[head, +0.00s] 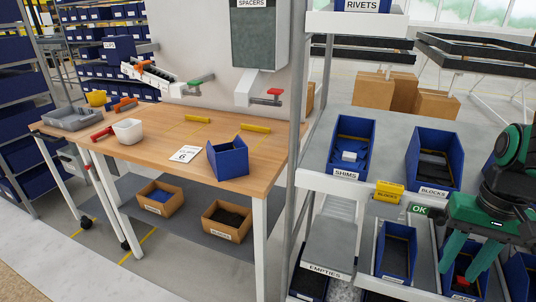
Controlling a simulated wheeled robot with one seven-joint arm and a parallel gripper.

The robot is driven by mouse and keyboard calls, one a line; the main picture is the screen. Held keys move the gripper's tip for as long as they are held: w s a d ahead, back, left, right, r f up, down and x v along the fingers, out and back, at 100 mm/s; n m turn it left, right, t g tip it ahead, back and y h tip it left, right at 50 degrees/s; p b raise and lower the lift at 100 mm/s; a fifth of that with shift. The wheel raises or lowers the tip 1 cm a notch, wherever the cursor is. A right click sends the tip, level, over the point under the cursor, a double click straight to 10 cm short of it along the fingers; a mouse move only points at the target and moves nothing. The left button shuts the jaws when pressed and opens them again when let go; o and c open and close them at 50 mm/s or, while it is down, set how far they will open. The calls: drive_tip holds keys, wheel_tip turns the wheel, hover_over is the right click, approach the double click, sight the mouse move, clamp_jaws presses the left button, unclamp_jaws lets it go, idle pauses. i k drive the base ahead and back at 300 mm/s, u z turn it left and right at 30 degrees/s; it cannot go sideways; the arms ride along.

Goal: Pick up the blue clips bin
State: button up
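I cannot pick out the clips bin with certainty. A dark blue bin at the back left (124,50) has a small label too blurred to read surely. A blue bin (228,162) stands on the wooden workbench, with no readable label. My green gripper (465,270) is at the right, over the lower level of the rack, its two fingers apart and pointing down with nothing visible between them. Below and partly behind the fingers is a blue bin (462,294) with something red in it; its label is cut off by the frame edge.
On the rack stand a blue SHIMS bin (352,150), a blue BLOCKS bin (433,160) and a lower blue bin (396,252). A small yellow block (389,192) sits on the rack edge. The workbench (160,165) holds a white tub (128,131). A grey upright (296,130) separates bench and rack.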

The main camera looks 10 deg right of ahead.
sight(230, 160)
drive_tip(key=z, duration=2.6)
drive_tip(key=k, duration=0.65)
drive_tip(key=u, duration=1.8)
drive_tip(key=i, duration=0.4)
